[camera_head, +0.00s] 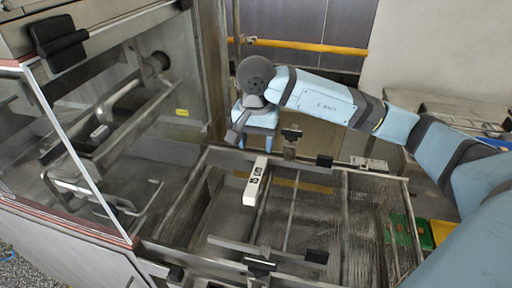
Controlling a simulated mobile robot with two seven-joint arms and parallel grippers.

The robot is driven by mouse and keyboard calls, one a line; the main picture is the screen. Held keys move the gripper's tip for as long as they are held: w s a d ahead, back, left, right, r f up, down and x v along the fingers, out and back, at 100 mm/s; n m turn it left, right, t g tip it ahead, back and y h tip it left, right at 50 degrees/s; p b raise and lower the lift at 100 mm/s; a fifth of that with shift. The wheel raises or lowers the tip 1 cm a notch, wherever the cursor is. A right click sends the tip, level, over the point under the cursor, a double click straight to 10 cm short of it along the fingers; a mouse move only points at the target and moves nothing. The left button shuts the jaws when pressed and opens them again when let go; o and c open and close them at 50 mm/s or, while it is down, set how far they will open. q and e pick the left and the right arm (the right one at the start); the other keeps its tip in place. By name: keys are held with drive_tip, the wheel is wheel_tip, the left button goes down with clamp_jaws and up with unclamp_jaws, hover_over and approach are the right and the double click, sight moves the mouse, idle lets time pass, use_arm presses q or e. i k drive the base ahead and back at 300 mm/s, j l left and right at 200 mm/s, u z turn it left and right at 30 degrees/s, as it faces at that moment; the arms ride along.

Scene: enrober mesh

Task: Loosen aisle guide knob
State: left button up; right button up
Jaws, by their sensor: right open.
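The white bar (256,182) with dark marks on it lies over the mesh bed and looks like an aisle guide. Several black knobs or clamps sit on the frame around the bed: one on an upright post (291,134), one at the far rail (324,160), and others on the near rail (260,266) and beside it (316,256). I cannot tell which is the aisle guide knob. My right gripper (236,130) hangs above the far left of the bed, open and apart from these knobs. Its fingers are small and partly unclear. My left gripper is out of view.
A clear-panelled housing (70,160) with metal rods inside stands at the left. The metal frame and wire mesh (360,220) fill the middle. Green and yellow trays (408,230) lie at the right, near my right arm. A yellow rail (310,46) runs behind.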

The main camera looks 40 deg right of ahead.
sight(259, 267)
drive_tip(key=k+j, duration=0.15)
drive_tip(key=k, duration=0.85)
